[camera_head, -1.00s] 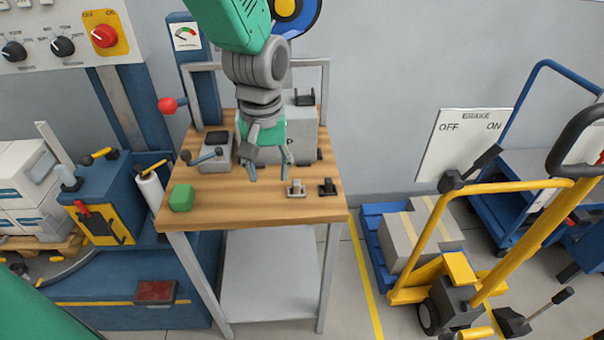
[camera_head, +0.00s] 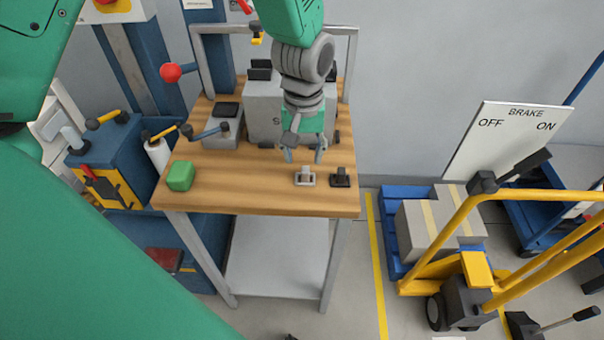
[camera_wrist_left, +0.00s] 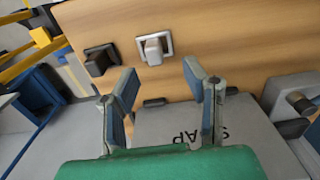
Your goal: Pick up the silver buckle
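The silver buckle (camera_head: 305,177) lies on the wooden top of the workbench (camera_head: 240,196), near its front right. It also shows in the left wrist view (camera_wrist_left: 154,47), just beyond the fingertips. My left gripper (camera_head: 304,157) is just behind the silver buckle, with its fingers pointing down. Its fingers are spread apart and empty in the left wrist view (camera_wrist_left: 161,74), and the buckle appears between their lines. A black buckle (camera_head: 340,178) lies just right of the silver one. My right gripper is not in view.
A grey box marked with letters (camera_head: 262,110) stands behind the left gripper. A green block (camera_head: 180,176) sits at the front left of the bench, near a grey device with a lever (camera_head: 222,128). The front middle of the top is clear.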

